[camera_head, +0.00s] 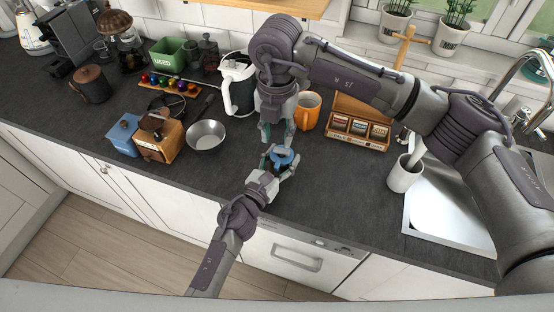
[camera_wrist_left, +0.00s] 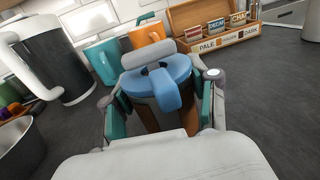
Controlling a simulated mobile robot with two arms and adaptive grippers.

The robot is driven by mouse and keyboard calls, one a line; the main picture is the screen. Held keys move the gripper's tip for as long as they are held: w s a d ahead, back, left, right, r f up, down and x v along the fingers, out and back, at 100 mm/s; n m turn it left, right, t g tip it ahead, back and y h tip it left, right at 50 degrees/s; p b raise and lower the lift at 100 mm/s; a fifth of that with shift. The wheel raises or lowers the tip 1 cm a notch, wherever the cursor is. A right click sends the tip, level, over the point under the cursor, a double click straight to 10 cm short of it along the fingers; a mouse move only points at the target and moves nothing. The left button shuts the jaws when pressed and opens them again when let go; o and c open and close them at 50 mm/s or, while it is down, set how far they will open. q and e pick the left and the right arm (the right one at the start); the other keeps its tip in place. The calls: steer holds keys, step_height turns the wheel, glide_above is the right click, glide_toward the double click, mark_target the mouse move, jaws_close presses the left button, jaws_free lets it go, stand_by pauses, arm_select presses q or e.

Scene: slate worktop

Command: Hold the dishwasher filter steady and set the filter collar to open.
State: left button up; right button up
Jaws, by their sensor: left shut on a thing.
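The dishwasher filter has a blue collar (camera_head: 283,157) on top and stands on the worktop near its front edge. In the left wrist view the blue collar (camera_wrist_left: 158,75) has a blue lever pointing towards the camera. Brownish sides of the filter show below it. My left gripper (camera_head: 281,163) is shut around the filter, with a teal-padded finger on each side in the left wrist view (camera_wrist_left: 162,112). My right gripper (camera_head: 277,138) points down just behind and above the filter. Its teal fingertips are apart with nothing seen between them, and it does not touch the collar visibly.
Behind stand an orange mug (camera_head: 307,110), a white jug (camera_head: 237,85) and a wooden tea box (camera_head: 357,128). A metal bowl (camera_head: 206,137) and a wooden grinder (camera_head: 158,139) are to the left. A white cup (camera_head: 404,175) stands by the sink (camera_head: 450,215). A teal mug (camera_wrist_left: 103,62) shows in the wrist view.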

mark_target(277, 164)
step_height(277, 164, down, 10)
steer(key=shift+f, duration=0.1)
stand_by(0.4)
jaws_close()
